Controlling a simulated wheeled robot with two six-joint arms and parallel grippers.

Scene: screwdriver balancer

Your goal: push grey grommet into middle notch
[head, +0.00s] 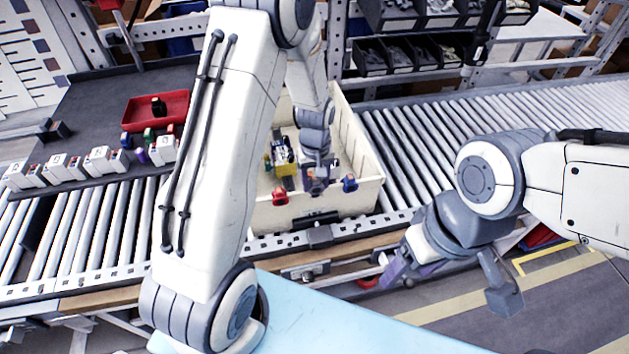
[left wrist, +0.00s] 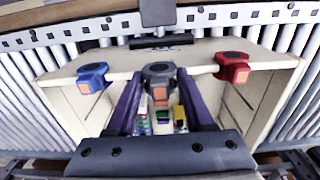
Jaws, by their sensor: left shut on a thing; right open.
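The grey grommet (left wrist: 158,72), with an orange square on it, is between the purple fingertips of my left gripper (left wrist: 158,80), which is shut on it. It is at the near wall's rim of the cream box (left wrist: 112,62), between the blue grommet (left wrist: 92,76) and the red grommet (left wrist: 232,68). The middle notch is hidden behind the grey grommet; I cannot tell how deep it sits. In the head view the red grommet (head: 280,196) and blue grommet (head: 349,184) flank my left gripper (head: 318,184). My right gripper (head: 408,274) is open and empty, right of the box.
The box stands on a roller conveyor (head: 480,120). A red tray (head: 156,110) and several white holders (head: 100,160) lie on the dark shelf at left. Small yellow and green items lie inside the box. Black bins (head: 405,52) stand behind. The rollers right of the box are clear.

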